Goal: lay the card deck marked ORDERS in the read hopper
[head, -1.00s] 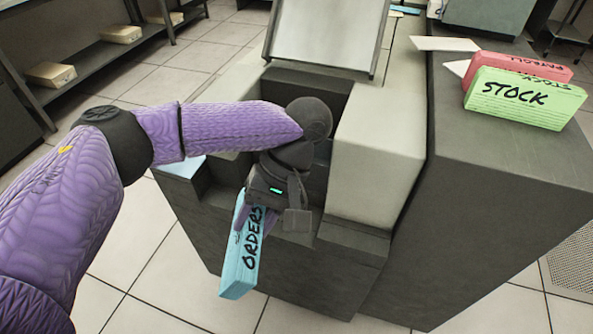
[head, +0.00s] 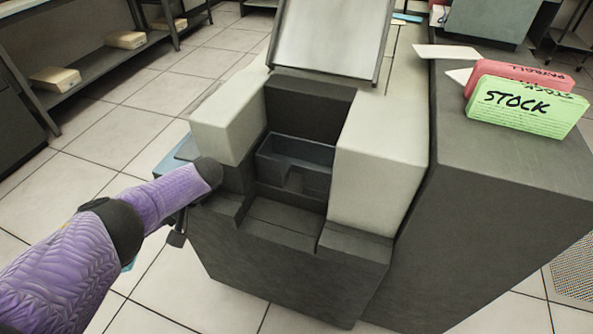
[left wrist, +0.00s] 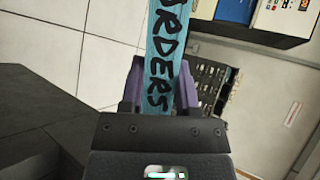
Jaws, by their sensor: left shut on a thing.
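The blue ORDERS deck (left wrist: 167,55) stands lengthwise between the purple fingers of my left gripper (left wrist: 160,90) in the left wrist view. The gripper is shut on it. In the head view my left forearm hides most of the gripper and deck, left of the machine's front; only a small blue bit shows below the arm. The hopper (head: 290,152) looks like the dark grey-blue tray in the machine's recess, between two pale side blocks. It appears empty and is in clear view. My right gripper is not in view.
A green STOCK deck (head: 525,106) and a red PAYROLL deck (head: 520,73) sit on the dark cabinet top (head: 500,170) at right, beside a white card (head: 446,51). A tilted pale panel (head: 325,42) rises behind the recess. Pale side blocks flank the hopper.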

